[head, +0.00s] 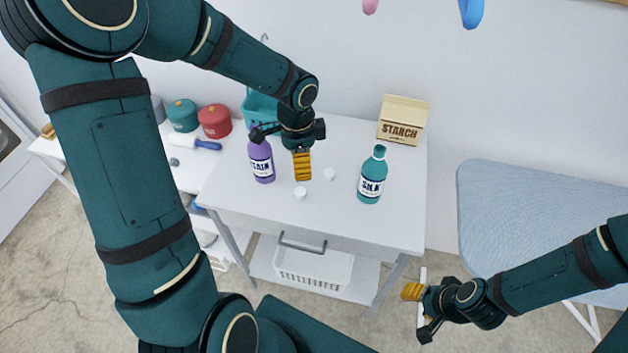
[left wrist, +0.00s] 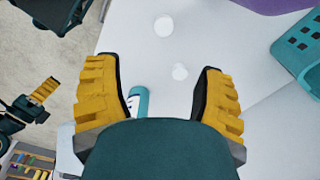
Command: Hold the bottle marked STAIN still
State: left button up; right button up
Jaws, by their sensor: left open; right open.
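The purple bottle marked STAIN (head: 261,163) stands upright on the white table, its label partly readable. My left gripper (head: 302,166) is open and empty above the table, just right of the bottle in the head view. In the left wrist view its two yellow fingers (left wrist: 160,72) are wide apart, and a purple shape (left wrist: 268,5), likely this bottle, is cut off at the top right, outside them. My right gripper (head: 412,306) is open and empty, in front of the table's right side, far from the bottle; one yellow finger shows in the left wrist view (left wrist: 45,90).
A teal bottle (head: 371,176) stands to the right on the table (head: 325,218). Two white caps (head: 300,193) (head: 329,174) lie between the bottles. A STARCH box (head: 402,122) and a teal basket (head: 258,108) are at the back. An ironing board (head: 520,205) is at the right.

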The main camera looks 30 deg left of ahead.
pick_arm(q)
jog(key=shift+w+a+r, duration=0.25)
jog(key=shift+r, duration=0.15)
jog(key=shift+s, duration=0.1)
jog(key=b, duration=0.2)
send_over(300, 191)
notch_tip(300, 191, down, 9)
jog(key=shift+d+r, duration=0.1)
jog(key=shift+r, duration=0.05)
jog(key=shift+f+b, duration=1.2)
jog(key=shift+f, duration=1.45)
jog(key=shift+r, duration=0.1)
